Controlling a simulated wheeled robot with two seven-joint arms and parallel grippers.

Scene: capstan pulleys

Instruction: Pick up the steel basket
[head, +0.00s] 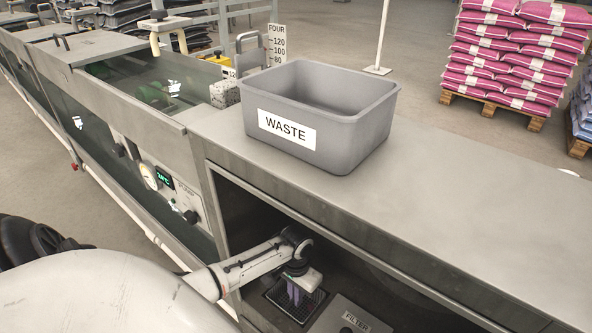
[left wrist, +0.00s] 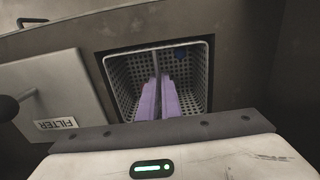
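The steel basket (left wrist: 192,85) is a perforated, light grey bin seated in a dark square opening in the left wrist view. A thin upright bar (left wrist: 156,63) stands across its middle. In the head view the basket (head: 311,302) shows as a grid inside the open cabinet under the counter. My left gripper (head: 293,293) points down into it. Its two purple fingers (left wrist: 158,98) lie close together, one on each side of the bar's line. Whether they touch the bar is not clear. My right gripper is not in view.
A grey WASTE bin (head: 360,132) stands on the steel counter (head: 470,200) above the cabinet. A FILTER cover (head: 345,318) lies beside the basket, also in the left wrist view (left wrist: 62,95). A water tank (head: 150,85) stands at the left.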

